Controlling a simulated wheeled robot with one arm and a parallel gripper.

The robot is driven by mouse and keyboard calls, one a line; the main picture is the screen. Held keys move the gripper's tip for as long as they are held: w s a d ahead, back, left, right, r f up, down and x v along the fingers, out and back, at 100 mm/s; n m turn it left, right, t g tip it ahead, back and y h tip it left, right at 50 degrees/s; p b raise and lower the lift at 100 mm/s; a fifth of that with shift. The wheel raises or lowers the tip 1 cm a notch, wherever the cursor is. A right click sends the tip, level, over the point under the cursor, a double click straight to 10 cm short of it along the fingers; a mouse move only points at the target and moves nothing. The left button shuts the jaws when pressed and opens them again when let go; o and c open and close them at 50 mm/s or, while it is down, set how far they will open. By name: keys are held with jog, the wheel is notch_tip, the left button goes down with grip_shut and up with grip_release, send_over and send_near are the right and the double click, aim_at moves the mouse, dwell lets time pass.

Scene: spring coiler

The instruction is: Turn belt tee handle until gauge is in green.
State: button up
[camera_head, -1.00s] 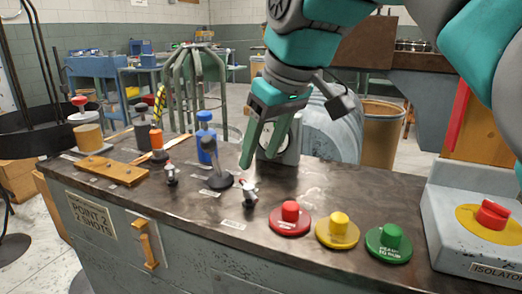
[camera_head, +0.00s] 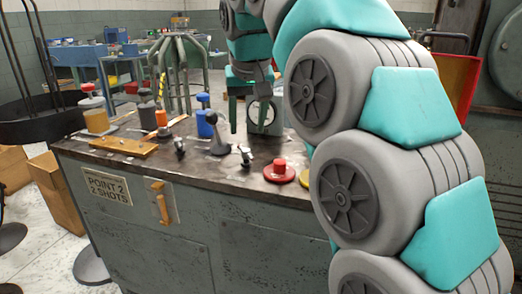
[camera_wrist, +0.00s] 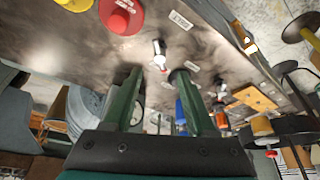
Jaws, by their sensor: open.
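My gripper (camera_head: 242,128) is open and empty, with its green fingers pointing down over the bench (camera_head: 150,168). In the head view it appears just left of the round gauge (camera_head: 266,112), whose pale dial is too small to read. A small metal handle (camera_head: 245,155) stands in front of the gripper; in the wrist view this light fitting (camera_wrist: 159,55) shows between and beyond the fingertips, apart from them. A similar small handle (camera_head: 179,146) stands further left.
A black lever (camera_head: 217,135) and a blue bottle-like part (camera_head: 205,122) stand left of the gripper. A red button (camera_head: 280,170) is at the right, partly beside my arm, which hides the bench's right end. A wooden block (camera_head: 124,146) lies at the left.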

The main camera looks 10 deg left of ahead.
aim_at(246, 150)
jog(key=shift+x, duration=3.9)
jog(key=shift+w, duration=0.1)
grip_shut()
